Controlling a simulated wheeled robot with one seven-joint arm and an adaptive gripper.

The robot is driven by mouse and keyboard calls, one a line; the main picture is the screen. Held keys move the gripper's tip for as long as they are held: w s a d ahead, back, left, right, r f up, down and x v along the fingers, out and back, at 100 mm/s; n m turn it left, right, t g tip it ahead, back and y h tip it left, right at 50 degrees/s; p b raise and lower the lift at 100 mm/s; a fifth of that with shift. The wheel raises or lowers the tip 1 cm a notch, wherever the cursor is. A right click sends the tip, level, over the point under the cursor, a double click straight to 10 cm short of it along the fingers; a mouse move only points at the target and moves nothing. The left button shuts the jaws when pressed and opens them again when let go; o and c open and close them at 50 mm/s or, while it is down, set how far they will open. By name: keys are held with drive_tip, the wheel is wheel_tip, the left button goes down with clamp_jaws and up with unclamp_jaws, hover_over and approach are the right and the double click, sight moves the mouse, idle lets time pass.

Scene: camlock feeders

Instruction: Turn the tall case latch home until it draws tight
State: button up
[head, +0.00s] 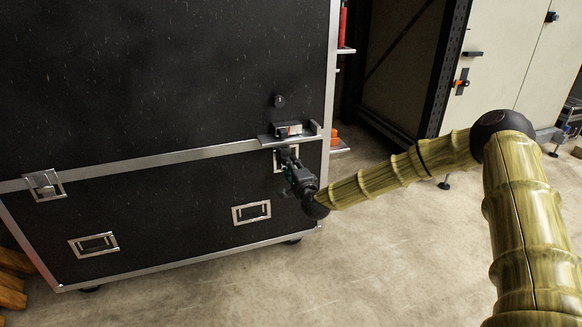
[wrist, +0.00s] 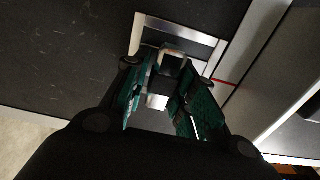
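The tall black case (head: 170,80) with silver edging fills the left of the head view. Its latch (head: 280,158) sits in a silver recessed plate below the seam near the right edge, partly hidden by my gripper. In the wrist view the latch plate (wrist: 205,42) is at the top, with a small metal turning piece (wrist: 173,53) standing out of it. My gripper (head: 287,160) is at the latch. In the wrist view its two teal-padded fingers (wrist: 167,72) are apart, one on each side of the turning piece. I cannot tell whether they touch it.
A small ledge (head: 265,140) with a metal block (head: 288,129) projects just above the latch. A second latch (head: 44,185) is at the left, and recessed handles (head: 251,212) are lower down. A pale cabinet (head: 510,50) stands behind at right. Concrete floor (head: 370,265) is clear in front.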

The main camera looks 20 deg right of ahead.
drive_tip(key=shift+o, duration=0.9)
drive_tip(key=s, duration=1.2)
drive_tip(key=shift+d, duration=0.25)
